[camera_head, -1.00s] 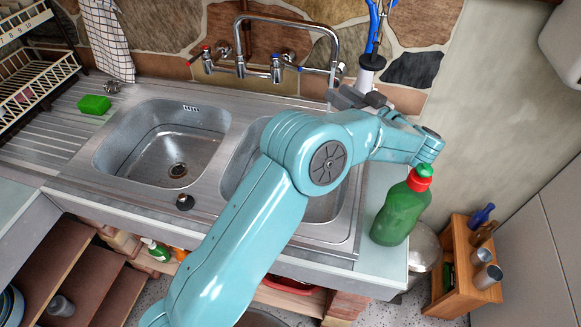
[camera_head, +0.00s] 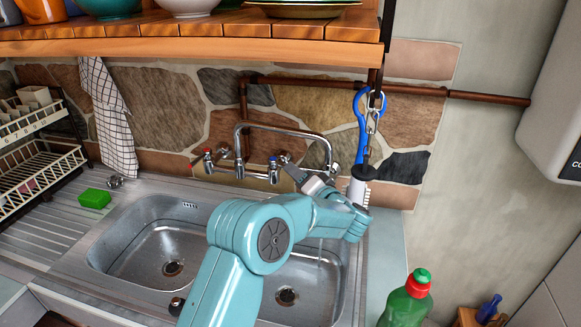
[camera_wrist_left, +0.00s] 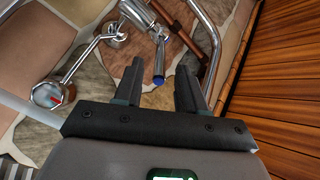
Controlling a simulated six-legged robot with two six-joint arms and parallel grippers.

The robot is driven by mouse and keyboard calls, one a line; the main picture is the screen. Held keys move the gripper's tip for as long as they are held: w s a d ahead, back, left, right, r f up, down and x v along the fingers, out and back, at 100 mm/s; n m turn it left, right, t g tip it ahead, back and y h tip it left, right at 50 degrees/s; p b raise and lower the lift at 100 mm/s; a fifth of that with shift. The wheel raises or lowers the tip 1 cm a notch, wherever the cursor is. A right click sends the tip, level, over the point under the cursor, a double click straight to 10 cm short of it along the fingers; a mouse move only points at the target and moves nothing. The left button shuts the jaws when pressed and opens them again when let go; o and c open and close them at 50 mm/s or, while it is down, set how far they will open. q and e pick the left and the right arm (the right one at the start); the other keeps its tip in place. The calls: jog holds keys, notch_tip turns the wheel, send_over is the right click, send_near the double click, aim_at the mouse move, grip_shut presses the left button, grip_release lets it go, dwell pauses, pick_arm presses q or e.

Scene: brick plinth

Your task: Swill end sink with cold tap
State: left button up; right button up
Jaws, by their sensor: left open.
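The cold tap (camera_head: 273,161) has a blue mark and sits on the wall mixer, with the red-marked hot tap (camera_head: 208,155) to its left. My left gripper (camera_head: 294,172) is close to the cold tap on its right. In the left wrist view, my open left gripper (camera_wrist_left: 159,90) has the cold tap's lever (camera_wrist_left: 158,62) ahead of the gap between its fingers; I cannot tell whether they touch. The spout (camera_head: 328,150) is swung right. The end sink (camera_head: 334,285) is partly hidden by my arm. A faint pale streak shows over it, possibly water. My right gripper is out of view.
The left sink (camera_head: 140,240) is empty. A green sponge (camera_head: 95,198) lies on the drainer. A green bottle (camera_head: 405,303) stands right of the end sink. A white-handled brush (camera_head: 357,187) stands behind my arm. A wooden shelf (camera_head: 200,48) hangs above.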

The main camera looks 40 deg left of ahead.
pick_arm(q)
jog(key=shift+x, duration=1.15)
jog(key=shift+w+a, duration=0.2)
jog(key=shift+a, duration=0.3)
jog(key=shift+d, duration=0.1)
grip_shut()
